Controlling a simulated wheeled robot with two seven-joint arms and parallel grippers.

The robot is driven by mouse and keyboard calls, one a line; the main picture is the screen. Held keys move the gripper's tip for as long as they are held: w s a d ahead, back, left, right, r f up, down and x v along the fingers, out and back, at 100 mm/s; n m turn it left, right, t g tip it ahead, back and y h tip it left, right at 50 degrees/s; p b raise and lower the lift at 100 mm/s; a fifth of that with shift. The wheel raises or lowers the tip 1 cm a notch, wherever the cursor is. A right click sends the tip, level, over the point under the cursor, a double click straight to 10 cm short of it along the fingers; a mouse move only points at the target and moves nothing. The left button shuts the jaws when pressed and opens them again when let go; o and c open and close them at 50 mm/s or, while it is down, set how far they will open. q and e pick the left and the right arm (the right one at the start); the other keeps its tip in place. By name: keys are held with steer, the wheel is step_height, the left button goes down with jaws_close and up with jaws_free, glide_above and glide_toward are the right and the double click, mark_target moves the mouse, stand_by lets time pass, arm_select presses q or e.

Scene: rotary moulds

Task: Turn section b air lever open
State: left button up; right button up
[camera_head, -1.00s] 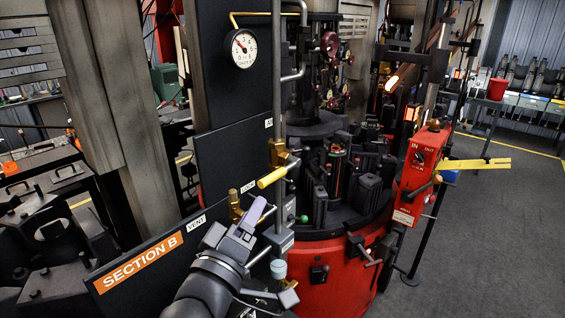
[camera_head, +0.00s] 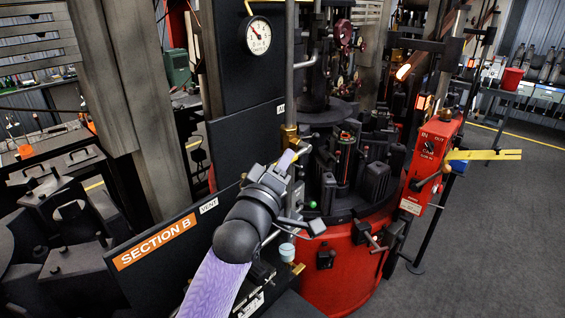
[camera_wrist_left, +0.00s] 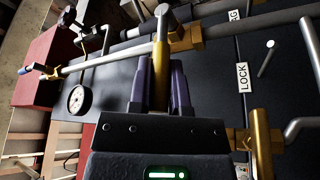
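The Section B panel (camera_head: 160,246) stands left of centre in the head view, with its orange label. My left gripper (camera_head: 292,157) reaches up to the valves beside the upright pipe and hides most of the air lever there. The lever's stem runs up to a brass valve on the pipe (camera_wrist_left: 110,57). My right gripper is out of view.
A pressure gauge (camera_head: 258,36) is above the panel. A LOCK label (camera_wrist_left: 243,77) and another brass valve (camera_wrist_left: 262,150) are close on the right in the wrist view. The red machine base (camera_head: 335,270) and red control box (camera_head: 427,165) stand to the right. Floor (camera_head: 500,240) there is clear.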

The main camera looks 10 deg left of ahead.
arm_select(q)
jaws_close()
stand_by(1.1)
